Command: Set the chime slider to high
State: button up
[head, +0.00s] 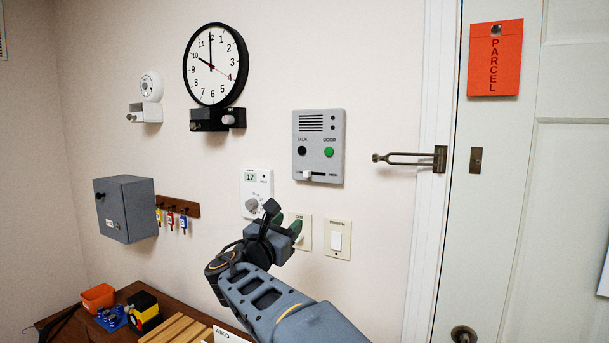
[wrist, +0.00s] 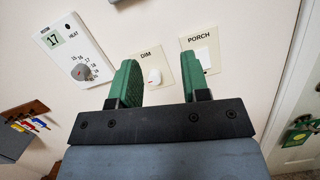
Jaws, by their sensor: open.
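The grey intercom panel (head: 319,147) is on the wall in the head view, with a speaker grille, a black TALK button and a green DOOR button. Its chime slider has a white knob (head: 307,174) in a horizontal slot along the bottom. The knob is left of the slot's middle, and the small labels are too blurred to read. My gripper (head: 284,218) is below and a little left of the panel, apart from it. In the wrist view my gripper (wrist: 160,68) is open, with two green fingers and nothing between them. The panel is not in that view.
A thermostat (head: 257,192), a DIM plate (wrist: 155,73) and a PORCH switch (head: 337,240) are beside or behind my gripper. A forked door latch (head: 410,158) sticks out right of the panel. A clock (head: 215,64) hangs upper left. The wall just around the panel is clear.

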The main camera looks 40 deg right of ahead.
aim_at(305, 173)
jog(key=w+d+r+p, duration=0.2)
jog(key=d+r, duration=0.1)
jog(key=w+d+r+n+t+h+p, duration=0.1)
jog(key=w+d+r, duration=0.2)
jog(key=d, duration=0.1)
jog(key=w+d+r+n+p, duration=0.1)
jog(key=w+d+r+p, duration=0.1)
jog(key=d+r, duration=0.1)
jog(key=shift+w+d+r+t+h+p, duration=0.15)
jog(key=shift+w+t+h+p, duration=0.15)
jog(key=shift+w, duration=0.05)
jog(key=shift+c, duration=0.4)
grip_shut()
